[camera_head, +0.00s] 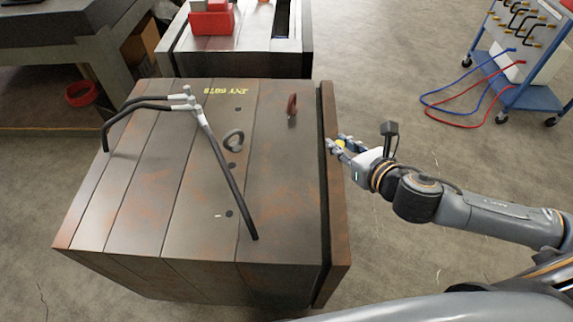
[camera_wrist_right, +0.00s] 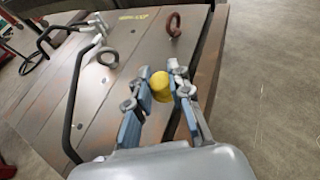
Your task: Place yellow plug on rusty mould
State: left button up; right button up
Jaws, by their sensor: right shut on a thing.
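The rusty mould (camera_head: 185,215) is a large brown-grey block of several plates, with rust patches and yellow lettering on top. My right gripper (camera_head: 343,146) is at the mould's right edge in the head view, shut on the yellow plug (camera_head: 341,144). In the right wrist view the yellow plug (camera_wrist_right: 161,86) sits between the fingertips of the right gripper (camera_wrist_right: 160,88), with the mould's top (camera_wrist_right: 112,80) behind it. I cannot tell whether the plug touches the mould. My left gripper is not in view.
A black hose with metal fittings (camera_head: 217,150) lies across the mould's top. A grey eyebolt (camera_head: 233,139) and a reddish one (camera_head: 292,105) stand on it. Another mould (camera_head: 240,62) with a red box (camera_head: 211,20) is behind.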

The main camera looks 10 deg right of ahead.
jog(key=d+f+n+y, duration=0.1)
jog(key=d, duration=0.1)
jog(key=p, duration=0.1)
send_over(303, 155)
jog(key=s, duration=0.1)
jog(key=shift+g+y, duration=0.3)
jog(key=f, duration=0.9)
jog(key=shift+d, duration=0.2)
jog(key=shift+w+a+f, duration=0.1)
jog(key=shift+w+f, duration=0.25)
jog(key=shift+f, duration=0.05)
notch_tip(303, 155, down, 4)
jog(key=shift+w+a+r, duration=0.1)
jog(key=shift+w+r, duration=0.05)
jog(key=shift+r, duration=0.1)
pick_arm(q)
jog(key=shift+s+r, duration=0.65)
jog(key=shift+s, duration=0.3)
